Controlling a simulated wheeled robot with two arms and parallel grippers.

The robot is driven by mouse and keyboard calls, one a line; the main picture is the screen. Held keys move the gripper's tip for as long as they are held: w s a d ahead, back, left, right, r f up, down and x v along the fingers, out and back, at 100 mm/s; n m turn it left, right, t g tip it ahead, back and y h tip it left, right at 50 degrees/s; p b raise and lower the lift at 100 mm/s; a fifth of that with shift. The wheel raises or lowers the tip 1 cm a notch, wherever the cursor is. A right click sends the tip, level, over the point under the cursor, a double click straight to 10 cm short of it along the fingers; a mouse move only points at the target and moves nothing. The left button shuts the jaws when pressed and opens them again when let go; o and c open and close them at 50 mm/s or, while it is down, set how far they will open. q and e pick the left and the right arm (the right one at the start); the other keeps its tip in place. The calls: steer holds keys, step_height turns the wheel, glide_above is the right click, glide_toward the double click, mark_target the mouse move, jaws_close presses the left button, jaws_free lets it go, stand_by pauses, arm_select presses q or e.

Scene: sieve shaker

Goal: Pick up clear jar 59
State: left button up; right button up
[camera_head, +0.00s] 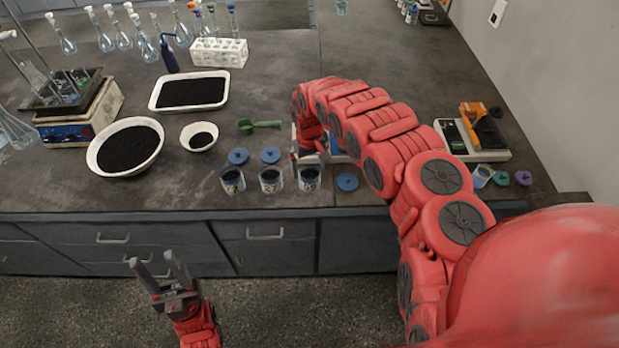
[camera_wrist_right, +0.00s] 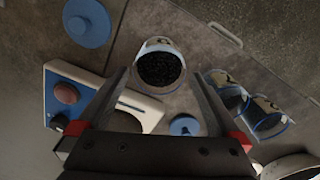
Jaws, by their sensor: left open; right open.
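Three clear jars filled with black grains stand in a row near the bench's front edge: a left jar (camera_head: 232,181), a middle jar (camera_head: 271,181) and a right jar (camera_head: 309,180). Their numbers are too small to read, so I cannot tell which is 59. My right gripper (camera_head: 309,158) is open, pointing down just behind the right jar. In the right wrist view one jar (camera_wrist_right: 160,66) lies ahead between the open fingertips, with no contact visible; two others (camera_wrist_right: 228,90) sit to the right. My left gripper (camera_head: 151,260) is open and empty in front of the drawers.
Blue lids lie behind the jars (camera_head: 238,156) and to their right (camera_head: 347,182). A white and blue device (camera_wrist_right: 65,95) is beside the gripper.

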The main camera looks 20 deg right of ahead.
mark_target(310, 177)
steer(key=shift+f+p, duration=0.45)
steer(key=shift+f, duration=0.05)
step_height(310, 177, down, 4)
steer(key=shift+s+r+p, duration=0.1)
steer(key=shift+r+p, duration=0.15)
steer(key=shift+p, duration=0.05)
steer(key=shift+d+f, duration=0.1)
steer(key=shift+f, duration=0.2)
steer(key=c, duration=1.4)
